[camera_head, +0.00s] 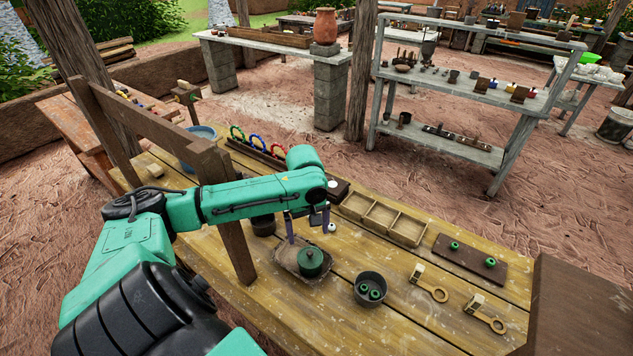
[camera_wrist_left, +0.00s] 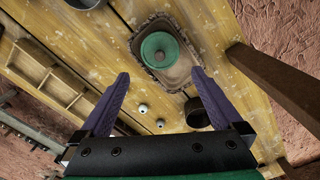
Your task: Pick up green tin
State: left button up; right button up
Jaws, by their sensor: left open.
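The green tin (camera_head: 311,263) is a round, lidded tin with a small knob on top. It stands upright on a rough, shallow grey-brown tray (camera_head: 283,262) on the wooden table. In the left wrist view the tin (camera_wrist_left: 160,48) lies beyond and between the fingertips, seen from above, with the tray (camera_wrist_left: 181,78) around it. My left gripper (camera_head: 308,226) is open and empty, its purple fingers pointing down above and slightly behind the tin. The left gripper also shows in its wrist view (camera_wrist_left: 160,74). My right gripper is not in view.
A dark pot (camera_head: 263,225) stands behind the tray and a grey bowl (camera_head: 371,288) with green rings stands to its right. Small white balls (camera_wrist_left: 143,108) lie near the tray. A wooden divided box (camera_head: 385,218) sits farther back. A wooden post (camera_head: 234,225) rises left of the tray.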

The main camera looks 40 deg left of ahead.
pick_arm(q)
send_over(310, 252)
jog(key=f, duration=0.4)
jog(key=shift+s+a+f+p, duration=0.2)
jog(key=shift+s+p, duration=0.1)
jog(key=shift+s, duration=0.1)
jog(key=f, duration=0.2)
jog(key=f+p, duration=0.1)
jog(key=f, duration=0.3)
jog(key=shift+w+d+f, duration=0.25)
jog(key=shift+w+f, duration=0.15)
jog(key=shift+f, duration=0.2)
jog(key=shift+c, duration=0.6)
jog(key=c, duration=0.9)
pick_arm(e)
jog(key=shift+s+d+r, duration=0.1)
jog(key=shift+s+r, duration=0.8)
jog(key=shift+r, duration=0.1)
